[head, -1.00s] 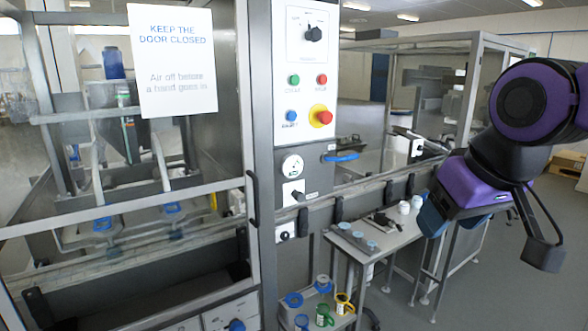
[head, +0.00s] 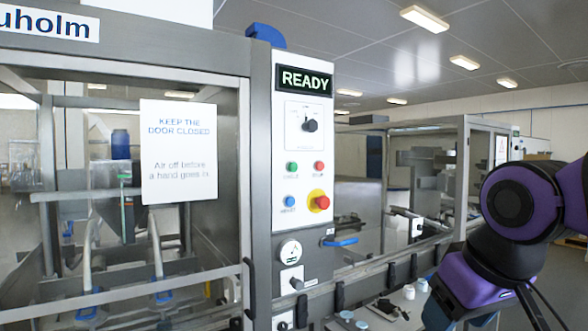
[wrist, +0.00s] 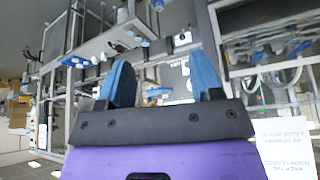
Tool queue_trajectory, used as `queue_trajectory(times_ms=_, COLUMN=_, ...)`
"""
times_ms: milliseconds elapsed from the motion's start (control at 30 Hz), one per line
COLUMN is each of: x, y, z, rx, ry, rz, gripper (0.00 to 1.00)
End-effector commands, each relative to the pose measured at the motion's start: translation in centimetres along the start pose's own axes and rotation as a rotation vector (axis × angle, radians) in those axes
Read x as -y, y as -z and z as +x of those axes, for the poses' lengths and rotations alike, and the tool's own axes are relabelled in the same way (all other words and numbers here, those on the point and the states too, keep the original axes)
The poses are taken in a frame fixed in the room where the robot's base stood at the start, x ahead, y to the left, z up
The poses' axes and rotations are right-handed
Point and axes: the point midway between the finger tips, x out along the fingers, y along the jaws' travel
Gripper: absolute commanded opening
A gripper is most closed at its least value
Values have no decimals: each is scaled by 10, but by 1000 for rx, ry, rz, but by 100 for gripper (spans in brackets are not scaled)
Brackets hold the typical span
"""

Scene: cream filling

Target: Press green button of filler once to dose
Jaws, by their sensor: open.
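The filler's control panel (head: 304,150) stands upright in the middle of the head view, with a lit READY display (head: 305,81) at its top. The green button (head: 292,167) sits at the left of the upper button row, beside a red button (head: 319,166). Below are a blue button (head: 289,201) and a red mushroom button on yellow (head: 319,201).
A glazed door with a notice (head: 179,151) is left of the panel. A black selector knob (head: 310,125) is above the buttons. A blue handle (head: 341,242) and grey rail jut out below. Small pots (head: 409,292) stand on a side table at lower right.

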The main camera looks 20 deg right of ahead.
Motion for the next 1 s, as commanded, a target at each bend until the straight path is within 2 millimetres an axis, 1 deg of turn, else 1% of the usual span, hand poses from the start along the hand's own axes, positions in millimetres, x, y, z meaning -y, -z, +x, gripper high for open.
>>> queue_trajectory(times_ms=33, x=0, y=0, z=0, rx=0, ry=0, rz=0, gripper=52)
queue_trajectory(times_ms=67, x=0, y=0, z=0, rx=0, ry=0, rz=0, gripper=46)
queue_trajectory(times_ms=100, x=0, y=0, z=0, rx=0, ry=0, rz=0, gripper=36)
queue_trajectory(times_ms=167, x=0, y=0, z=0, rx=0, ry=0, rz=0, gripper=23)
queue_trajectory(times_ms=200, x=0, y=0, z=0, rx=0, ry=0, rz=0, gripper=13)
queue_trajectory(times_ms=267, x=0, y=0, z=0, rx=0, ry=0, rz=0, gripper=0)
queue_trajectory(times_ms=1000, x=0, y=0, z=0, rx=0, ry=0, rz=0, gripper=0)
